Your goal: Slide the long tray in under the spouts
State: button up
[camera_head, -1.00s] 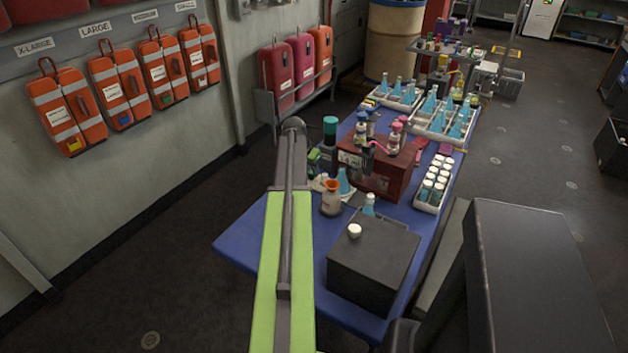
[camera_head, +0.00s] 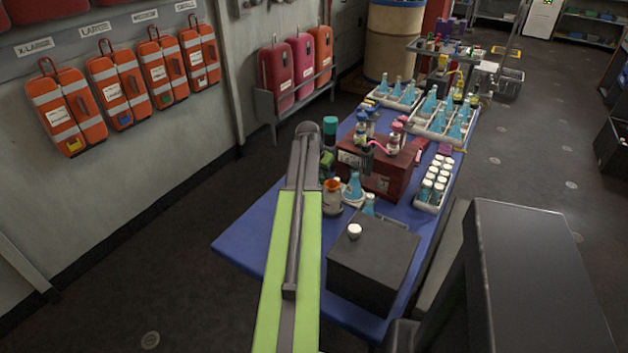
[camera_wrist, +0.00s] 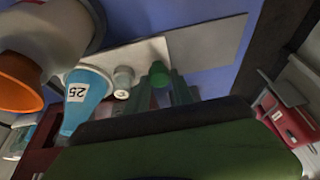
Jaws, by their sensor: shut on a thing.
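The long pale tray (camera_wrist: 205,42) lies on the blue table in the wrist view, with a blue flask (camera_wrist: 84,97) marked 25 standing at one end. In the head view, the flask (camera_head: 354,188) stands in front of the red dispenser box (camera_head: 398,178), whose top carries bottles and pink tubing. The spouts cannot be made out clearly. My gripper (camera_wrist: 160,88) is shut around a green knob (camera_wrist: 158,72) that seems to belong to the tray. In the head view, my arm hides much of the tray and the grip.
An orange-mouthed jar (camera_head: 332,198) stands beside the flask. White racks of vials (camera_head: 434,185) and flasks (camera_head: 440,128) stand to the right and behind. The table's near left corner is clear.

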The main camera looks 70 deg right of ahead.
jog(key=shift+s+a, duration=0.2)
jog(key=shift+s, duration=0.45)
jog(key=shift+s+a, duration=0.15)
jog(key=shift+s, duration=0.5)
jog(key=o, duration=1)
notch_tip(320, 180, up, 7)
jog(key=p, duration=0.7)
